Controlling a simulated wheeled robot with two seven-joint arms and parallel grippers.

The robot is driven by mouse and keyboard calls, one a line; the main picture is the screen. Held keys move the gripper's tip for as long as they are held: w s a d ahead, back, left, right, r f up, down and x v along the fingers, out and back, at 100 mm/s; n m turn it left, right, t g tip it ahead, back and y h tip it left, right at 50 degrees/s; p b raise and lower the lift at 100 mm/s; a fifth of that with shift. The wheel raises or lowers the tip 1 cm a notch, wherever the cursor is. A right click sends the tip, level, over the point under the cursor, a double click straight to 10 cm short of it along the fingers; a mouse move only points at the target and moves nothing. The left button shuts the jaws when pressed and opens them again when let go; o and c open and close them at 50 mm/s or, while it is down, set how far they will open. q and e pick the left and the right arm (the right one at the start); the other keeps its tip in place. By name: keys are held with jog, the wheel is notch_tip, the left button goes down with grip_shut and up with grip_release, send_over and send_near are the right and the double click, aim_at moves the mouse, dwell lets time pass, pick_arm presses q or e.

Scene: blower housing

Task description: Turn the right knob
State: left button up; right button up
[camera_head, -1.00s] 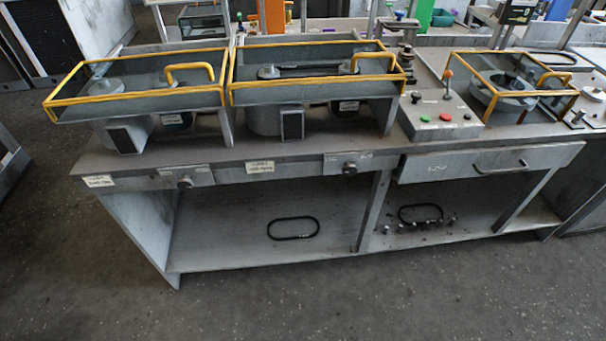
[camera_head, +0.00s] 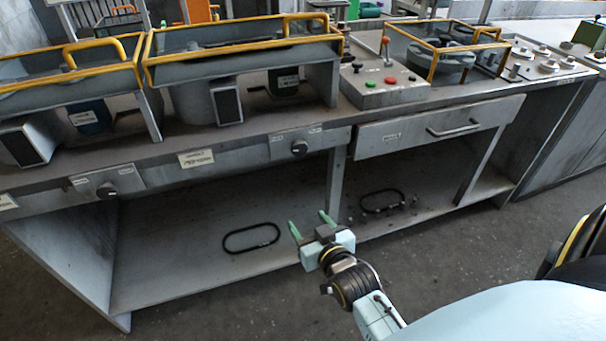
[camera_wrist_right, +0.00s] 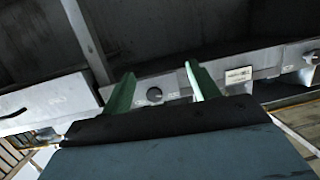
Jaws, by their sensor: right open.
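The right knob (camera_head: 299,147) is a dark round knob on a light plate on the bench's front rail. The left knob (camera_head: 106,189) sits on a similar plate further left. My right gripper (camera_head: 310,222) is open and empty, with green fingers, below the right knob and apart from it. In the right wrist view, which looks upside down, the right knob (camera_wrist_right: 154,95) shows between the two fingers of my gripper (camera_wrist_right: 160,75). The left knob (camera_wrist_right: 311,57) is at the far right there. My left gripper is not in view.
A drawer (camera_head: 440,124) with a bar handle is right of the knob. Above are yellow-framed guards (camera_head: 240,46) and a control box (camera_head: 384,85) with coloured buttons. Black belts (camera_head: 251,238) lie on the lower shelf (camera_head: 180,270). The space before the knob looks clear.

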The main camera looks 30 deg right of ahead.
jog(key=m+t+h+b, duration=0.1)
jog(key=t+h+b, duration=0.1)
send_near(300, 150)
jog(key=v, duration=0.5)
jog(key=b+x, duration=0.2)
jog(key=x, duration=0.9)
jog(key=shift+w+d+f+b, duration=0.1)
jog(key=shift+w+f+b, duration=0.1)
jog(key=shift+w+b, duration=0.15)
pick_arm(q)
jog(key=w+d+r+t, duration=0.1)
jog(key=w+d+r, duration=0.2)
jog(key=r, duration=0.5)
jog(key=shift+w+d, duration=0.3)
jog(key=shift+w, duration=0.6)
pick_arm(e)
jog(key=shift+w+d, duration=0.15)
jog(key=shift+w, duration=0.4)
jog(key=shift+r, duration=0.1)
jog(key=shift+c, duration=0.4)
jog(key=c, duration=0.9)
jog(key=shift+m+p, duration=0.3)
jog(key=shift+p, duration=0.55)
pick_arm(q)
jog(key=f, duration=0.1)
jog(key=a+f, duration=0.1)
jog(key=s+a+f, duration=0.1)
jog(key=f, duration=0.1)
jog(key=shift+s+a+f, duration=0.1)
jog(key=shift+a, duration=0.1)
